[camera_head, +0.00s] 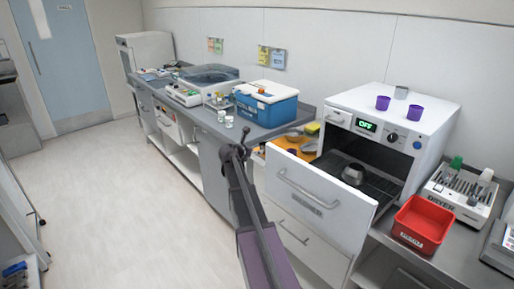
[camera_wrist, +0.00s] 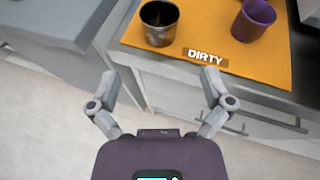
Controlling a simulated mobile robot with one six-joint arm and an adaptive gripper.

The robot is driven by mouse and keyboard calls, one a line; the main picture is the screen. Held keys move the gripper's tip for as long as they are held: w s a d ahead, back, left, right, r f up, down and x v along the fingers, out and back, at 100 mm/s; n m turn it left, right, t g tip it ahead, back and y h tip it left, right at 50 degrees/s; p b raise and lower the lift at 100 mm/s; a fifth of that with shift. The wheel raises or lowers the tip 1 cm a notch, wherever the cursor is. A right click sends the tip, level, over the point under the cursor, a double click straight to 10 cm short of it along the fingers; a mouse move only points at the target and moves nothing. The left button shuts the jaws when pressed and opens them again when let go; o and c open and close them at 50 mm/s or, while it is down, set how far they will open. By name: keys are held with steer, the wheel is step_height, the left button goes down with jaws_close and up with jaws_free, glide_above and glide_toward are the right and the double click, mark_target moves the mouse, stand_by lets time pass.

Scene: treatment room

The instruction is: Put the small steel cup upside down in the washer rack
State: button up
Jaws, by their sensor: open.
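In the wrist view a steel cup (camera_wrist: 158,24) stands upright, open side up, on the orange mat (camera_wrist: 205,38) marked DIRTY. A purple cup (camera_wrist: 254,20) stands to its right on the mat. My gripper (camera_wrist: 159,82) is open and empty, short of the mat's near edge and apart from the steel cup. In the head view my gripper (camera_head: 241,150) is at the counter's front edge, left of the washer (camera_head: 400,150). The washer's pulled-out rack (camera_head: 382,184) holds a grey metal vessel (camera_head: 353,174). The steel cup on the mat is not clear in the head view.
The white front panel (camera_head: 310,190) stands out before the rack. A red bin (camera_head: 422,222) and dryer (camera_head: 460,190) are right; a blue box (camera_head: 266,104) is behind.

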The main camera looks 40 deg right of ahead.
steer(key=shift+s+a+r, duration=0.2)
steer(key=shift+a, duration=0.4)
stand_by(0.4)
steer(key=s+a+f+m+g+y, duration=0.1)
steer(key=s+a+f+m+y, duration=0.2)
steer(key=s+a+m, duration=0.4)
steer(key=s+a+f+m+g+y, duration=0.2)
steer(key=s+a+m, duration=0.6)
steer(key=a, duration=1.2)
steer(key=s+a+f+m+g+y, duration=0.2)
steer(key=s+a+f+m+y, duration=0.4)
steer(key=s+a, duration=0.5)
steer(key=a+m+y, duration=0.1)
steer(key=a+m, duration=0.1)
steer(key=a, duration=0.1)
steer(key=shift+s+a+f, duration=0.2)
steer(key=shift+a+f, duration=0.05)
steer(key=shift+a, duration=0.1)
